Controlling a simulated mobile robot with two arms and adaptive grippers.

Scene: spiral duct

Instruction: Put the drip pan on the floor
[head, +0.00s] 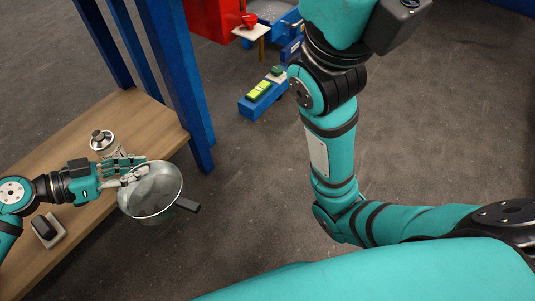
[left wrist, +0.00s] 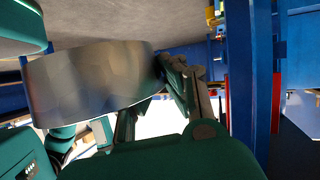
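The drip pan (head: 160,196) is a round, grey metal pan with a dark handle. In the head view it juts past the edge of the wooden bench top, over the floor. In the left wrist view the pan's curved metal wall (left wrist: 85,82) sits right beside the gripper's fingers (left wrist: 150,105). The exact contact is partly hidden. My right gripper is out of view.
The wooden bench (head: 88,148) holds a metal fitting (head: 102,140) and a small dark object on a pale block (head: 45,229). A blue post (head: 180,85) stands at its corner. A blue box (head: 262,96) lies beyond. The grey floor (head: 245,200) is open right of the bench.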

